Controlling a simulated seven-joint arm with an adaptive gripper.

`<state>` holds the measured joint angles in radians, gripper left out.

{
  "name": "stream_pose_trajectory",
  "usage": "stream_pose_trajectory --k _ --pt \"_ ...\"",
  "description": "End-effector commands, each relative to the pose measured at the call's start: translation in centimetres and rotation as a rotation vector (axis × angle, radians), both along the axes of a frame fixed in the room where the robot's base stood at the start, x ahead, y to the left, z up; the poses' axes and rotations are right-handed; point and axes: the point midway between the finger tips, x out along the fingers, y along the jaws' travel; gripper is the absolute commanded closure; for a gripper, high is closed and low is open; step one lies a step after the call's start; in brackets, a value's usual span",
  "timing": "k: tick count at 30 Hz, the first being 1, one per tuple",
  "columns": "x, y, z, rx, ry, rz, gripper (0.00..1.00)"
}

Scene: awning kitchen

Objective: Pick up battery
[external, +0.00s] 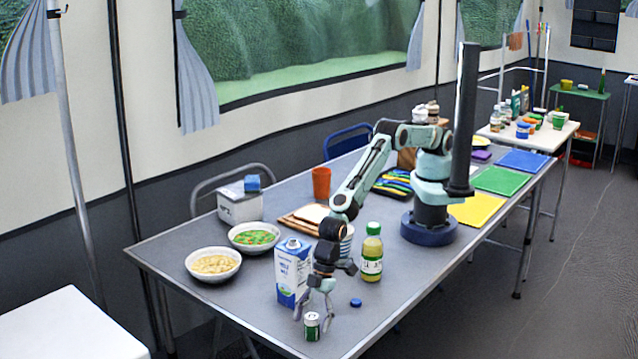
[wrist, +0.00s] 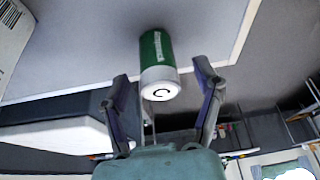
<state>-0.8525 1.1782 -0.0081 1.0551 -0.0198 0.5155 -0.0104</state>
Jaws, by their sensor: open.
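The battery (external: 312,326) is a short green and white cylinder standing upright near the front edge of the table. In the wrist view the battery (wrist: 158,66) shows its green side and its white end, ahead of and between my two fingers. My gripper (external: 313,308) is open and points down just above the battery in the external view. In the wrist view my gripper (wrist: 166,84) has a finger on each side with gaps to the battery. I cannot tell exactly how far down the fingers reach around it.
A milk carton (external: 292,271) stands close behind my gripper. A blue cap (external: 355,302) lies to the right, and a green-capped bottle (external: 372,254) stands behind it. Two bowls of food (external: 213,264) (external: 254,237) are to the left. The table's front edge (external: 245,322) is close to the battery.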

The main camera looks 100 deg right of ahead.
Motion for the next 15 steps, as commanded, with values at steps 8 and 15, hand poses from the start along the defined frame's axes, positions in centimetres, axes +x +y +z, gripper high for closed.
stream_pose_trajectory --k 8,15 --pt "0.01 -0.04 0.02 0.0 0.0 -0.001 0.94" --pt "0.0 -0.04 0.02 -0.001 0.001 -0.001 1.0"
